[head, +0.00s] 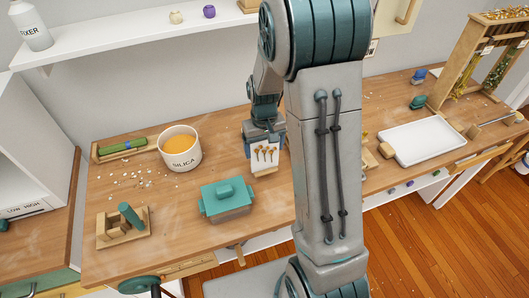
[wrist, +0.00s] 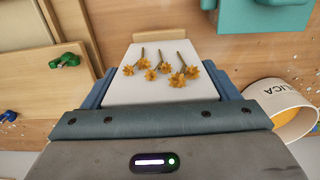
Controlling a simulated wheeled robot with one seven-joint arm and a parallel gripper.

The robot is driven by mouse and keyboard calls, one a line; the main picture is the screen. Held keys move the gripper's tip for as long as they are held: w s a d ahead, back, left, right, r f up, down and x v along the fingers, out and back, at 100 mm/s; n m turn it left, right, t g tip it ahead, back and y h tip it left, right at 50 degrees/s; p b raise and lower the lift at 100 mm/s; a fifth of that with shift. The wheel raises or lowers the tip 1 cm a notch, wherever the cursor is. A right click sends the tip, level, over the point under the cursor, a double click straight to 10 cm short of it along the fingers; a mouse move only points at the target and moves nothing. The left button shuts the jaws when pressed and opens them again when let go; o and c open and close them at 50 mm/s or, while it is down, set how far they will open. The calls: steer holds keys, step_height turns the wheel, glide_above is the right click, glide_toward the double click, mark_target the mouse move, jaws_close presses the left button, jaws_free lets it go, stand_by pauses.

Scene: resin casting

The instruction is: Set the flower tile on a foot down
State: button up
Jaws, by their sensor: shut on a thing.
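The flower tile (head: 264,155) is a white slab with several orange-yellow flowers on brown stems. It stands near upright behind and left of my arm in the head view, with a pale wooden foot (head: 264,172) at its lower edge. My gripper (head: 263,138) is shut on the tile from above. In the wrist view the tile (wrist: 118,88) sits between the two blue jaws (wrist: 160,88), and its foot (wrist: 165,37) points away from my gripper. I cannot tell whether the foot touches the bench (head: 165,225).
A teal lidded box (head: 225,200) stands front left of the tile, and a white SILICA tub (head: 180,150) is behind left. A wooden stand with a green cylinder (head: 125,225) is far left. A white tray (head: 420,142) lies right. Bare bench shows between the box and tub.

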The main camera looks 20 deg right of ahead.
mark_target(264, 154)
steer(key=shift+f+p, duration=0.35)
steer(key=shift+f, duration=1.5)
steer(key=shift+f, duration=0.2)
steer(key=o, duration=1)
steer(key=shift+r, duration=0.15)
